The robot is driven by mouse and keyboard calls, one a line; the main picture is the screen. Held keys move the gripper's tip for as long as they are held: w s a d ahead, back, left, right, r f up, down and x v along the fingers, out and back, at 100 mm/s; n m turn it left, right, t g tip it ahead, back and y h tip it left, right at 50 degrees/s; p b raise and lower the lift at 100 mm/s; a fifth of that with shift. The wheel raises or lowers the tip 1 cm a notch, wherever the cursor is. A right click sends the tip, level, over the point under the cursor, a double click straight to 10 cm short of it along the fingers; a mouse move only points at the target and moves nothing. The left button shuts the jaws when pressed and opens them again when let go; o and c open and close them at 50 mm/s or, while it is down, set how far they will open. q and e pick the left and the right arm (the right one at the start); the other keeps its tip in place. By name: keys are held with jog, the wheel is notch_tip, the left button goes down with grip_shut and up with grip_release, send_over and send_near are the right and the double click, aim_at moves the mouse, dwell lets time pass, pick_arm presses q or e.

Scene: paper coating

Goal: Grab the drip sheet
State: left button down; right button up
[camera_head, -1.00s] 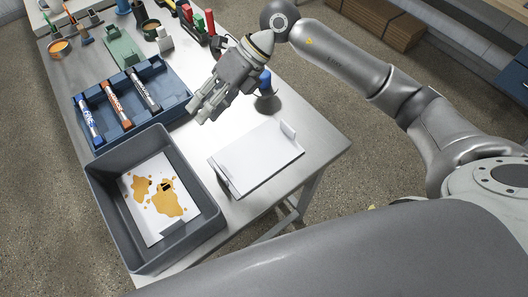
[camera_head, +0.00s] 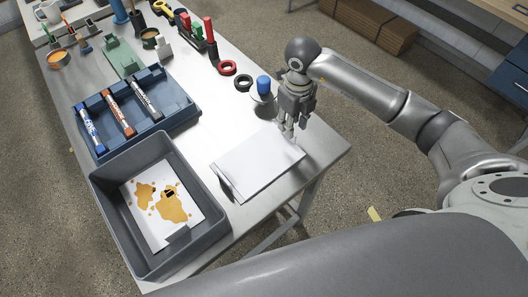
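A white sheet (camera_head: 255,163) lies flat on a stack or board near the right front edge of the metal table. A second white sheet (camera_head: 152,223) with brown stains lies in the grey bin (camera_head: 103,190), with a grey upright tab at its front edge. My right gripper (camera_head: 287,132) points down at the far right edge of the clean sheet, where its fingers cover the upright tab. I cannot tell whether the fingers are closed on the tab. My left gripper is not in view.
A blue tray (camera_head: 178,122) holds several markers behind the bin. The table's middle is clear.

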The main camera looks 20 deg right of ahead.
jog(key=f+p, duration=0.2)
jog(key=f, duration=0.2)
jog(key=shift+w+f, duration=0.2)
jog(key=shift+f, duration=0.3)
jog(key=shift+c, duration=0.5)
grip_shut()
